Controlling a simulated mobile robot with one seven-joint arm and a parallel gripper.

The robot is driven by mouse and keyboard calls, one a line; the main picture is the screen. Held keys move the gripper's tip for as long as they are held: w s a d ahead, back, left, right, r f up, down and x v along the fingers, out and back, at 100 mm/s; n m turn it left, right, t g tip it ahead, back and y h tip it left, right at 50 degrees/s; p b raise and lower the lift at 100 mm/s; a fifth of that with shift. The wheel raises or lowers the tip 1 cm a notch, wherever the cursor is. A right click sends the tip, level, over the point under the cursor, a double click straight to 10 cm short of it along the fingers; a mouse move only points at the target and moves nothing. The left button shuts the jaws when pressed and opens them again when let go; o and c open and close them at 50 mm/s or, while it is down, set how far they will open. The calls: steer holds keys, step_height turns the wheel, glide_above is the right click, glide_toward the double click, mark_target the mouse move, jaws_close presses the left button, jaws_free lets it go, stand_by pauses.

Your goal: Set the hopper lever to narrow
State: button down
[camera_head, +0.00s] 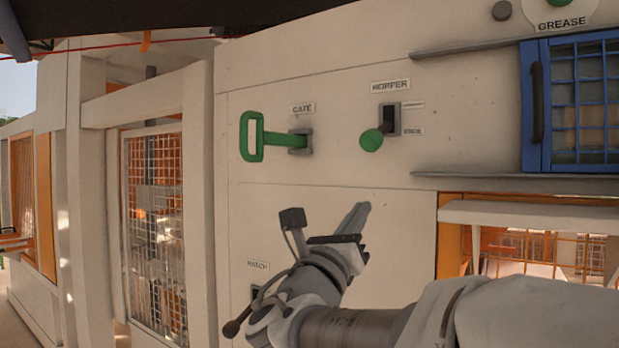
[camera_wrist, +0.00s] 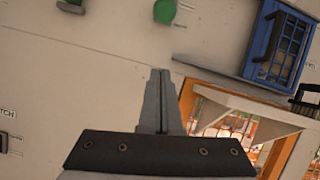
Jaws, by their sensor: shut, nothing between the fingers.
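The hopper lever (camera_head: 371,140) has a round green knob. It sticks out of a dark slot (camera_head: 391,118) under the HOPPER label (camera_head: 390,86), with the knob towards the slot's lower end. Two small labels stand right of the slot, too small to read surely. The green knob also shows at the top edge of the wrist view (camera_wrist: 164,10). My gripper (camera_head: 362,208) is shut and empty, below the lever and apart from it. Its closed fingers also show in the wrist view (camera_wrist: 160,73), pointing up towards the knob.
A green GATE handle (camera_head: 252,137) sticks out left of the lever. A blue mesh-fronted cabinet (camera_head: 532,105) with a dark handle and a grey ledge (camera_head: 515,182) stand to the right. An orange-framed opening (camera_head: 450,235) lies lower right. The panel between gripper and lever is clear.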

mark_target(380, 133)
steer(key=w+d+r+p, duration=0.3)
steer(key=w+d+r, duration=0.1)
steer(key=w+r, duration=0.3)
steer(key=shift+w+r, duration=0.15)
steer(key=shift+r, duration=0.3)
steer(key=shift+r+p, duration=0.1)
steer(key=shift+p, duration=0.2)
